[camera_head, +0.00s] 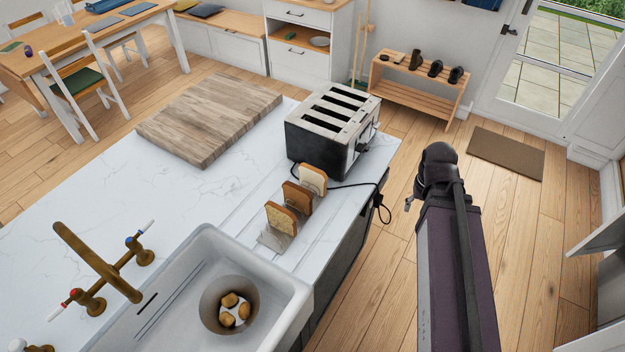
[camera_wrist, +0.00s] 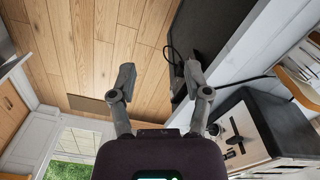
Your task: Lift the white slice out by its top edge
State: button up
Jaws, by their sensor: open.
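The white slice (camera_head: 314,178) stands upright in a small rack (camera_head: 272,239) on the worktop, at the end nearest the toaster. A brown slice (camera_head: 297,198) and a golden slice (camera_head: 281,221) stand in the same rack, nearer the sink. The white slice's top edge is uncovered. My gripper (camera_wrist: 160,78) is open and empty in the wrist view, its fingers wide apart over the floor beside the counter. In the head view my arm is right of the counter, well apart from the rack, and the fingers are mostly hidden.
A toaster (camera_head: 333,127) stands just behind the white slice, its cord trailing over the counter edge. A wooden board (camera_head: 209,117) lies to the left. A sink (camera_head: 187,303) with a tap is in front. Open floor lies right of the counter.

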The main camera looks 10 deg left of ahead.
jog(key=w+a+r+n+p, duration=0.4)
jog(key=w+a+n, duration=0.4)
jog(key=a, duration=0.6)
notch_tip(320, 180, up, 3)
jog(key=n+p, duration=0.3)
jog(key=n, duration=0.3)
send_over(310, 166)
jog(key=shift+w, duration=0.1)
jog(key=shift+f, duration=0.15)
notch_tip(310, 166, down, 8)
jog(key=b, duration=0.8)
jog(key=shift+f+b, duration=0.15)
jog(key=shift+b, duration=0.25)
jog(key=shift+f, duration=0.1)
jog(key=shift+s+f+b, duration=0.2)
jog(key=shift+f+b, duration=2.3)
jog(key=shift+b, duration=0.1)
